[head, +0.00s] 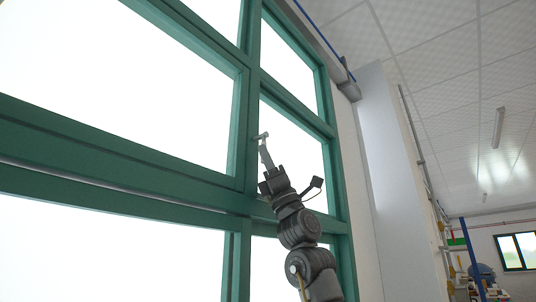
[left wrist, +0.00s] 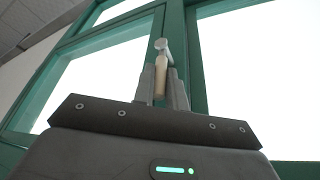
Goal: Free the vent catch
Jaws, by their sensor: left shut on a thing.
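My left gripper (head: 265,164) reaches up from below, in front of the green window frame (head: 247,110). It is shut on a small hammer-like tool (head: 262,137), which stands upright with its grey head up by the frame's upright bar. In the left wrist view the tool's pale tan handle (left wrist: 161,82) sits between the two grey fingers (left wrist: 162,92), with the metal head above them. I cannot tell whether the head touches the frame. A separate vent catch cannot be made out; the tool's head may cover it. My right gripper is not in view.
Bright panes (head: 105,65) fill the window between green bars. A pale wall column (head: 388,180) stands to the right of the window. Further right is the room, with a cluttered area (head: 475,280) at the far lower right. The space right of my arm looks clear.

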